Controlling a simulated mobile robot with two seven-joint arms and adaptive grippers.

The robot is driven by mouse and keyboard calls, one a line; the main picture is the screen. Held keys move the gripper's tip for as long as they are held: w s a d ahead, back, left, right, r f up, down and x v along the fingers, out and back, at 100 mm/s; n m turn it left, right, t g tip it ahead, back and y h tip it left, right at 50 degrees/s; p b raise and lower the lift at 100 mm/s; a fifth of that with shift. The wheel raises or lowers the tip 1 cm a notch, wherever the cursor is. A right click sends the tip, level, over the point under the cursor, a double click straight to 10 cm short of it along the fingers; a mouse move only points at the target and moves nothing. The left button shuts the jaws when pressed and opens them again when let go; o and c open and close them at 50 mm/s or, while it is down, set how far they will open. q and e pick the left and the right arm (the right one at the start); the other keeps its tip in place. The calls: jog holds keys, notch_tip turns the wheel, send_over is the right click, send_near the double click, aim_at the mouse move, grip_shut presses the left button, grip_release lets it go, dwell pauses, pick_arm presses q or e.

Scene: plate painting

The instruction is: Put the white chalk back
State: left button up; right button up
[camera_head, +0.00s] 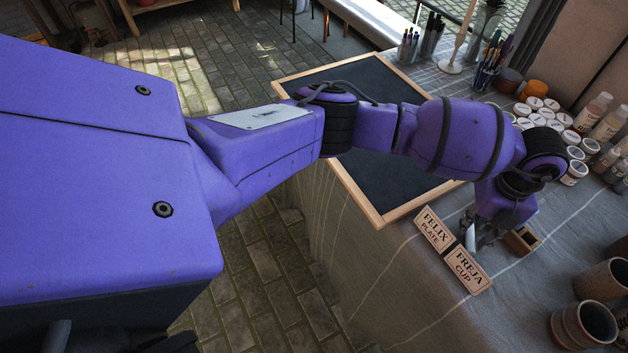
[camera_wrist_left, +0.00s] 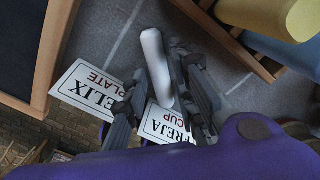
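The white chalk (camera_wrist_left: 155,62) is a short pale stick between the dark fingers of my left gripper (camera_wrist_left: 163,92). The fingers close on its sides, and its free end sticks out past them. In the head view the chalk (camera_head: 470,238) points down beside the name signs, under my left gripper (camera_head: 478,232). A small wooden box (camera_head: 523,240) stands just right of the gripper. In the left wrist view the box (camera_wrist_left: 240,48) is close by at the upper right, with thick yellow and pale blue sticks in it. My right gripper is not in view.
Two name signs, Felix plate (camera_head: 434,228) and Freja cup (camera_head: 467,270), stand just left of the gripper. A framed blackboard (camera_head: 390,185) lies under my arm. Paint jars (camera_head: 548,118) crowd the right back; brown cups (camera_head: 584,325) stand at the lower right.

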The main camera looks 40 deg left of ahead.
pick_arm(q)
jog(key=shift+f, duration=0.3)
grip_shut()
jog(key=shift+r, duration=0.15)
